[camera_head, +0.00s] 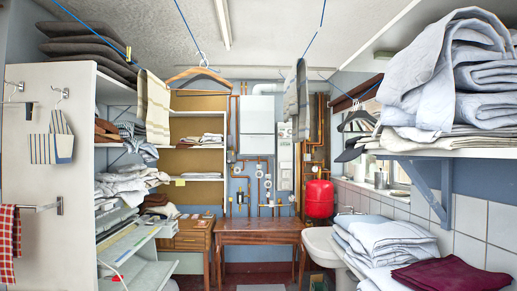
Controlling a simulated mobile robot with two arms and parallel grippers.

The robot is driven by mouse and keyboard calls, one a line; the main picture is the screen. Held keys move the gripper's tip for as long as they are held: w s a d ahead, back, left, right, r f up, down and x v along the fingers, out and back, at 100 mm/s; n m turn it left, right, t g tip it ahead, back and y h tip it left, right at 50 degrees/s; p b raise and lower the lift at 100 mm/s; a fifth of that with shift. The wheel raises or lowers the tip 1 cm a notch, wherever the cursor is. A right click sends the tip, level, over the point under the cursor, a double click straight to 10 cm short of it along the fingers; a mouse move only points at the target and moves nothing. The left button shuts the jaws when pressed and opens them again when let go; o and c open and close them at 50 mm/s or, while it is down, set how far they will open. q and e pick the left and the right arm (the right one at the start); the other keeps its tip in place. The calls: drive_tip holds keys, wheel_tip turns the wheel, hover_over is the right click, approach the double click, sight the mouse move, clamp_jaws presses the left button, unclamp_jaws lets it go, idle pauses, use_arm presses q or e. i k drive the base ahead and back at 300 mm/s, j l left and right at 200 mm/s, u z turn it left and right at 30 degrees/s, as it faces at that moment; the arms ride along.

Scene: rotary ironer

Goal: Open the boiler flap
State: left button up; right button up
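A white boiler-like box (257,128) hangs on the blue back wall, with copper pipes below it. A narrower white unit (285,156) with small controls hangs to its right, beside more copper pipes. I cannot tell which of the two is the boiler. No flap can be made out clearly on either, and I see no open panel. Neither of my grippers is in view.
A wooden table (258,232) stands below the units, and a red tank (319,198) is at its right. Shelves with linens (125,185) line the left. A sink (322,243) and folded cloths (385,240) are at right. Cloths hang from overhead lines.

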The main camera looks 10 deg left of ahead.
sight(250, 144)
drive_tip(key=i+u, duration=0.15)
drive_tip(key=i, duration=4.95)
